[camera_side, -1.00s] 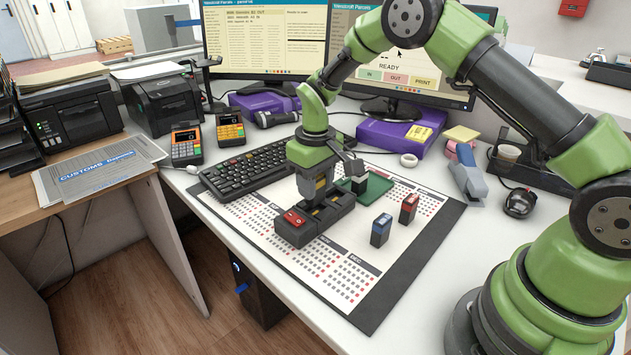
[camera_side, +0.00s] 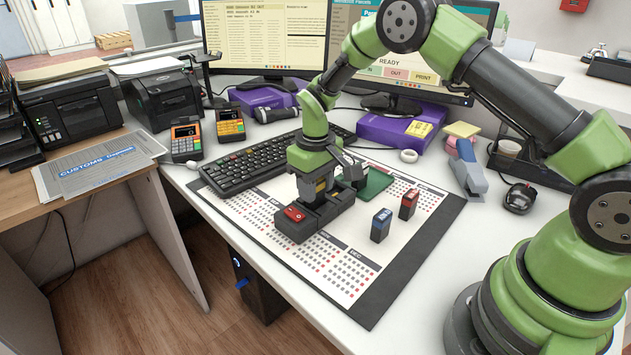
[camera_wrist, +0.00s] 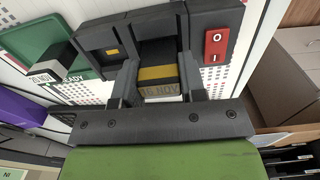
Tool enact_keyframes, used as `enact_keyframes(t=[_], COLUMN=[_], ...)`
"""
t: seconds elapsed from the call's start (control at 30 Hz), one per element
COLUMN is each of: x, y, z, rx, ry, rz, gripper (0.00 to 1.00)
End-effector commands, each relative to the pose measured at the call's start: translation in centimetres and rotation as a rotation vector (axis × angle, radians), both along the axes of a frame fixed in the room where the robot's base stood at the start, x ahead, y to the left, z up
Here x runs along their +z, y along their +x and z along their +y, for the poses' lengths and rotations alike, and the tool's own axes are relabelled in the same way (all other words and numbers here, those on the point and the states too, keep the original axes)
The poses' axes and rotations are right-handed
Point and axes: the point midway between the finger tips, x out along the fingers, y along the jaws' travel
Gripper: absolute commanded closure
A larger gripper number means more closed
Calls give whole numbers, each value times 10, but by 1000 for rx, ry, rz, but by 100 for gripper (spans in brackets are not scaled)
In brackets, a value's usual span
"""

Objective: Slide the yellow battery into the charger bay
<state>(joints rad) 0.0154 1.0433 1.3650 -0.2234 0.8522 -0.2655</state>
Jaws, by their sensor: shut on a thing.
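The yellow battery (camera_wrist: 158,74), dark with a yellow band and a date label, is gripped between my fingers. My gripper (camera_wrist: 158,84) is shut on it, over the middle bay of the black charger (camera_wrist: 210,18). In the side view my gripper (camera_side: 317,196) points down at the charger (camera_side: 290,232), which has a red switch (camera_side: 293,214) at its near end. The other bay (camera_wrist: 108,48) shows a small orange patch. The battery's lower end is hidden, so I cannot tell how deep it sits in the bay.
A green pad (camera_side: 377,184) with a dark block lies behind the charger. A blue battery (camera_side: 381,226) and a red battery (camera_side: 408,204) stand upright to its right. The keyboard (camera_side: 250,165) lies close on the left. The mat's front (camera_side: 365,290) is clear.

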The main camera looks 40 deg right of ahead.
Motion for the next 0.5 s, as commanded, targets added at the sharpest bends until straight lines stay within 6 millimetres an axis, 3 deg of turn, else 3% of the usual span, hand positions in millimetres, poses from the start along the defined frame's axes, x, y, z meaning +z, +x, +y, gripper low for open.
enact_keyframes(t=[0.5], x=[-7], y=[0], z=[0], rx=[-1], ry=[0], rz=[-1], gripper=[88])
